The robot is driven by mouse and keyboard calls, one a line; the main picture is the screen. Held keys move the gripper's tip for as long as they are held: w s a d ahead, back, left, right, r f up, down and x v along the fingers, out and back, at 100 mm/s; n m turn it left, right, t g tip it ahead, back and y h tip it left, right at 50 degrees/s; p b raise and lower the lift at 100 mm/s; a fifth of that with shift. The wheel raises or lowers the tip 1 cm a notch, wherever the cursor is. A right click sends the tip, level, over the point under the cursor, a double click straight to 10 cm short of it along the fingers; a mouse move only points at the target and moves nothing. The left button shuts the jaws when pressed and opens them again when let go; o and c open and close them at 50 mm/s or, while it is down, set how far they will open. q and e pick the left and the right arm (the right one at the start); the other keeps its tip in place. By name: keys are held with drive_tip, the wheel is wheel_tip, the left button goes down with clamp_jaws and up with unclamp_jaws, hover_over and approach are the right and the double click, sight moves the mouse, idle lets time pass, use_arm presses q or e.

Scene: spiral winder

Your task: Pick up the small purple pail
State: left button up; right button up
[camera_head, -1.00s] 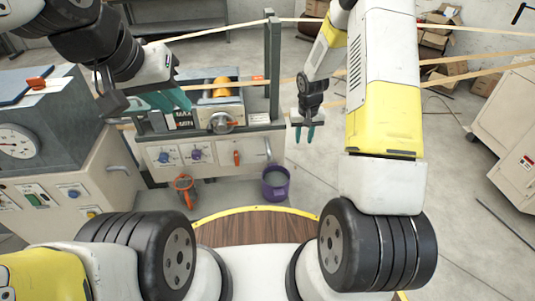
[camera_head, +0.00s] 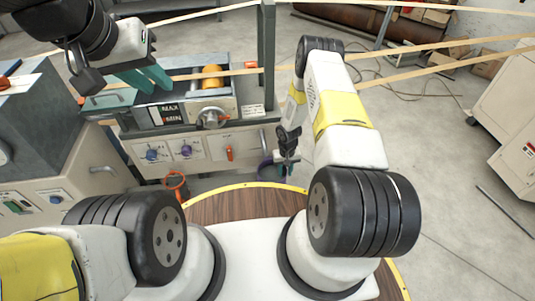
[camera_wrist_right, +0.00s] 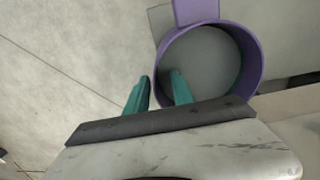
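The small purple pail (camera_head: 266,172) stands on the floor in front of the machine, partly hidden by my right gripper (camera_head: 288,163) in the head view. In the right wrist view the pail (camera_wrist_right: 252,52) is seen from above, with a round grey inside and a flat purple piece at its top. My right gripper (camera_wrist_right: 160,92) is open at its near left rim. One teal finger lies left of the rim, the other overlaps the opening; I cannot tell how deep it reaches. My left gripper (camera_head: 144,80) is open and empty over the machine's left part.
An orange pail (camera_head: 176,184) stands on the floor left of the purple one. The machine (camera_head: 200,145) with knobs and a yellow roller is just behind. A grey-white cabinet (camera_head: 510,135) stands at right. Tan strips (camera_head: 430,58) cross the upper right. The floor at right is mostly clear.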

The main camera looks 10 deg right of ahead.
drive_tip(key=shift+f, duration=1.45)
clamp_jaws()
drive_tip(key=shift+w+r, duration=0.1)
